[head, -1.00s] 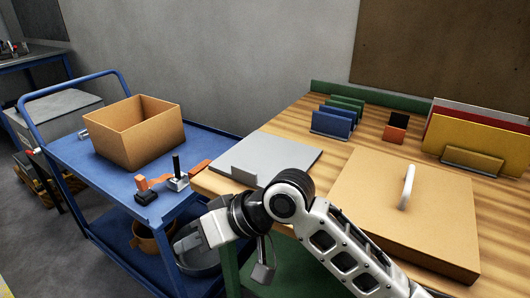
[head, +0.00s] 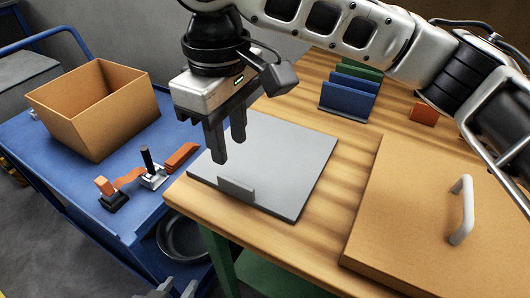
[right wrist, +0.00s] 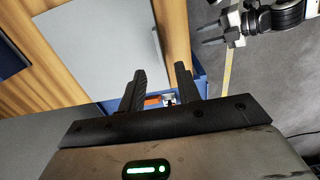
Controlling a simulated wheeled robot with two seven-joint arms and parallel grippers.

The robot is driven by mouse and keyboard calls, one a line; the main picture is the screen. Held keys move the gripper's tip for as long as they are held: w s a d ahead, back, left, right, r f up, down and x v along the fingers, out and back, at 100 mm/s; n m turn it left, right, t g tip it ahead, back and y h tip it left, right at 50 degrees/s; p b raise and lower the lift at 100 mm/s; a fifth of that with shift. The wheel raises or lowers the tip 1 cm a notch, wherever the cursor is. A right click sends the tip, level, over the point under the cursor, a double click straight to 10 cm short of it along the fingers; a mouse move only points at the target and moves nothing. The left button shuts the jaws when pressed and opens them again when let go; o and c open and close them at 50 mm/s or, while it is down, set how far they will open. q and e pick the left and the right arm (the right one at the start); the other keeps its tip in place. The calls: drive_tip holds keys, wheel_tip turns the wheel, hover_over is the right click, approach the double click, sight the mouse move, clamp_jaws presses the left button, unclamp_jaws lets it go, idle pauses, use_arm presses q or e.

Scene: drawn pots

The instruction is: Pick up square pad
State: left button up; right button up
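The square pad (head: 285,165) is a flat grey plate with a small upright grey tab on its front edge. It lies on the wooden table near the left corner. It also shows in the right wrist view (right wrist: 105,45). My right gripper (head: 230,148) is open and empty, pointing down above the left part of the pad, with the fingers apart in the right wrist view (right wrist: 160,85). My left gripper (head: 172,291) just enters the bottom edge of the head view; in the right wrist view (right wrist: 212,33) its fingers look apart and empty.
A tan square board (head: 410,215) with a white handle (head: 461,210) lies to the right on the table. Blue and green upright racks (head: 348,98) and an orange block (head: 424,113) stand behind. A blue cart (head: 60,185) at left carries an open cardboard box (head: 95,115) and small tools.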

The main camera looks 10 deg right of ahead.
sight(235, 182)
wheel_tip(235, 182, down, 10)
drive_tip(key=shift+w+r, duration=0.1)
drive_tip(key=shift+r, duration=0.15)
clamp_jaws()
